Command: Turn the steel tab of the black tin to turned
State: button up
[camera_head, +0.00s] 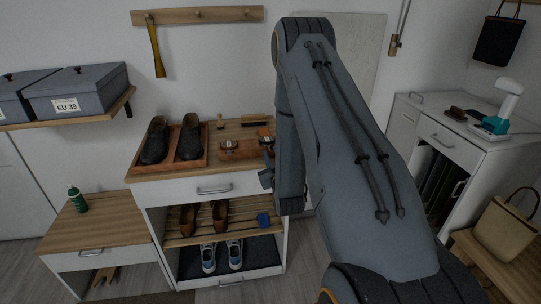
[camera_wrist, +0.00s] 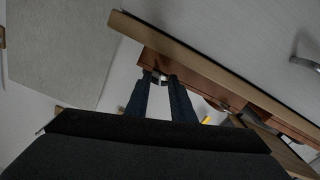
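My gripper (camera_wrist: 161,80) points at the brown wooden tray on the cabinet top. Its two dark fingers stand apart in the wrist view, with a gap between their tips. A small dark thing with a bright steel-like part (camera_wrist: 161,77) shows at the fingertips, by the tray's edge. It may be the black tin with its tab, but it is too small to tell, and I cannot tell whether the fingers touch it. In the head view my gripper (camera_head: 267,172) is mostly hidden by my arm, at the right end of the tray (camera_head: 240,154).
Black shoes (camera_head: 155,142) stand in another tray on the left of the cabinet top. Brushes (camera_head: 255,122) lie behind the tin tray. Below are a drawer (camera_head: 190,187) and shelves with shoes. A green bottle (camera_head: 77,199) stands on the lower bench at left.

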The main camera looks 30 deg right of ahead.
jog(key=b+v, duration=0.1)
jog(key=v, duration=0.5)
jog(key=shift+s, duration=0.35)
jog(key=shift+a, duration=0.1)
